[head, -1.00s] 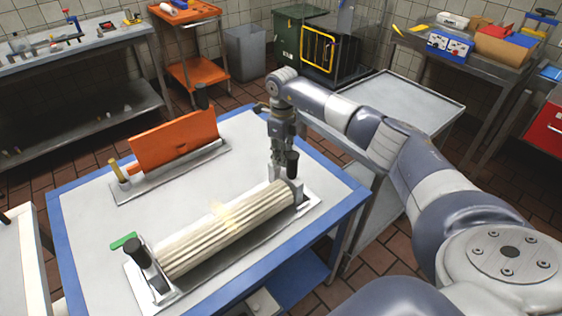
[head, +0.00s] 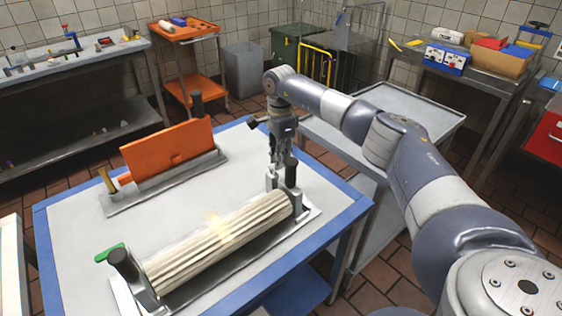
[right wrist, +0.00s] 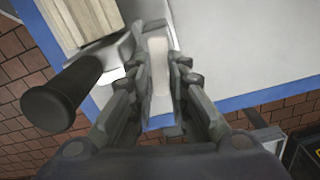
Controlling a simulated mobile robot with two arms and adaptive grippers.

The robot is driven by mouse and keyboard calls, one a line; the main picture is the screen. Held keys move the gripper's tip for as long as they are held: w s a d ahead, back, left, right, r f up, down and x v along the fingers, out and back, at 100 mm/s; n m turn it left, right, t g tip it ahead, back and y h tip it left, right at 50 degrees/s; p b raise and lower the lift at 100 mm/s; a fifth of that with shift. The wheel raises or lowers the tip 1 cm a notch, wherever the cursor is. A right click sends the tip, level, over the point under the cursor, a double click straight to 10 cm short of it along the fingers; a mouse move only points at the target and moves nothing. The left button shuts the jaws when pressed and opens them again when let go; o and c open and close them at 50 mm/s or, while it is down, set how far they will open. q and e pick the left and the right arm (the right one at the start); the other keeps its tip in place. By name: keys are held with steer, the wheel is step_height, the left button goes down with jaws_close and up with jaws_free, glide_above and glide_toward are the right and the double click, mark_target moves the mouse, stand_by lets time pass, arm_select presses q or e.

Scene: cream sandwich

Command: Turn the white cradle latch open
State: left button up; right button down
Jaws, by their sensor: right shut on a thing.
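The ribbed cream roller (head: 215,238) lies in a grey metal cradle (head: 240,262) on the blue-edged table. The white cradle latch (right wrist: 158,62) shows as an upright pale bar between my right gripper's fingers in the right wrist view. My right gripper (head: 274,178) reaches down at the roller's far right end and is shut on the latch, beside a black handle (head: 291,172). That handle also shows large in the right wrist view (right wrist: 62,95). In the head view the fingers mostly hide the latch. My left gripper is not in view.
An orange plate (head: 168,146) stands on a second metal base behind the roller. A green tab (head: 108,254) and black handle (head: 124,264) are at the roller's near left end. A grey trolley (head: 400,108) stands right of the table. The table between the bases is clear.

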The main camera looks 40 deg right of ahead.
steer(key=shift+w+n, duration=0.35)
steer(key=shift+n, duration=1.15)
steer(key=c, duration=1.5)
jaws_free()
step_height(320, 180, up, 12)
steer(key=shift+b, duration=0.3)
steer(key=shift+f, duration=0.1)
